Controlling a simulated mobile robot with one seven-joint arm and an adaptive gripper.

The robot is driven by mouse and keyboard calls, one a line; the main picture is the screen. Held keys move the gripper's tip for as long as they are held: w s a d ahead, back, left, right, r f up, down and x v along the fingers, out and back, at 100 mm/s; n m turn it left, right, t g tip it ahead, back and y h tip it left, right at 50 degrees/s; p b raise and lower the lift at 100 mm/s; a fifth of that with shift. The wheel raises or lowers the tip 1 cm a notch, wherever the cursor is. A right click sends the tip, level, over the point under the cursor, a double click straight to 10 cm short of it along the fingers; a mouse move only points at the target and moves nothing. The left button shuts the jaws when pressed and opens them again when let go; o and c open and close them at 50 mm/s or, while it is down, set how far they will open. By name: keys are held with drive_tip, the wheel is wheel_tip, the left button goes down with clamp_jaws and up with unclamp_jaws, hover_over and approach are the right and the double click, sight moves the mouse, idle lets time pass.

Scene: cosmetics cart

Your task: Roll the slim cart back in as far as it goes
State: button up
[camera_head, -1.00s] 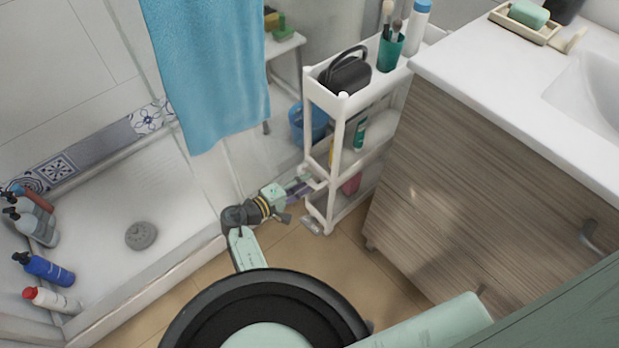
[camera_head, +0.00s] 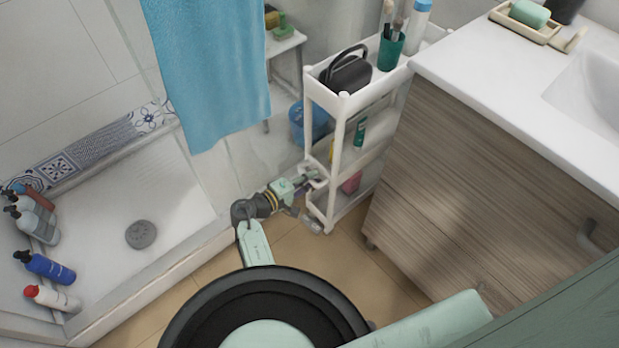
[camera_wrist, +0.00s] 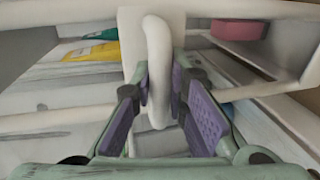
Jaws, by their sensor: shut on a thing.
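The slim white cart (camera_head: 341,139) stands upright on the floor between the shower side and the wooden vanity, its front end sticking out a little past the back of the vanity side. My gripper (camera_head: 312,178) is at the cart's front end, low down near the middle shelf. In the wrist view, my gripper (camera_wrist: 160,95) has its purple pads on both sides of a white curved handle (camera_wrist: 157,60) and is shut on it. The handle's lower end lies between the pads. In the head view the handle is mostly hidden by my gripper.
The vanity (camera_head: 470,180) stands close along the cart's right side. A blue towel (camera_head: 208,75) hangs to the left. The cart carries a black bag (camera_head: 346,75), a green cup with brushes (camera_head: 390,52) and bottles. A blue bucket (camera_head: 308,122) stands behind it.

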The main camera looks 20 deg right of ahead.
clamp_jaws()
drive_tip(key=shift+d, duration=0.1)
drive_tip(key=d, duration=0.1)
drive_tip(key=w+d+b, duration=0.1)
drive_tip(key=shift+w+d+r, duration=0.1)
drive_tip(key=shift+d, duration=0.25)
drive_tip(key=o, duration=0.7)
unclamp_jaws()
drive_tip(key=shift+d, duration=0.1)
drive_tip(key=v, duration=1.2)
